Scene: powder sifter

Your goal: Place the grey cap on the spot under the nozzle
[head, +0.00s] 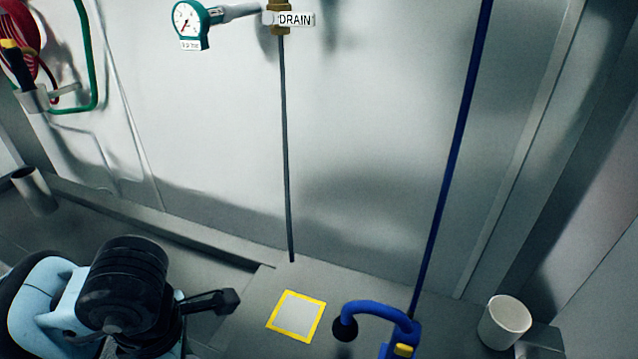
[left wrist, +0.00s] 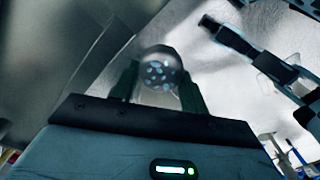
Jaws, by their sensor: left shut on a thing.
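My left gripper (left wrist: 158,88) shows in the left wrist view with its two dark fingers on either side of a round grey piece, which I take to be the grey cap (left wrist: 158,70). It has pale spots on its face and is held between the fingers. In the head view my left arm comes in at the lower left; I cannot make out the fingertips or the cap there. The spot (head: 296,316), a pale square with a yellow border, lies bare on the grey counter. The blue curved nozzle (head: 372,306) with a black end stands just right of it. My right gripper is not in view.
A white cup (head: 504,322) stands at the right. A grey cylinder (head: 34,190) is at the far left. A dark thin pipe (head: 287,150) and a blue pipe (head: 452,150) run down the wall. A gauge (head: 190,20) and DRAIN label (head: 296,19) are above.

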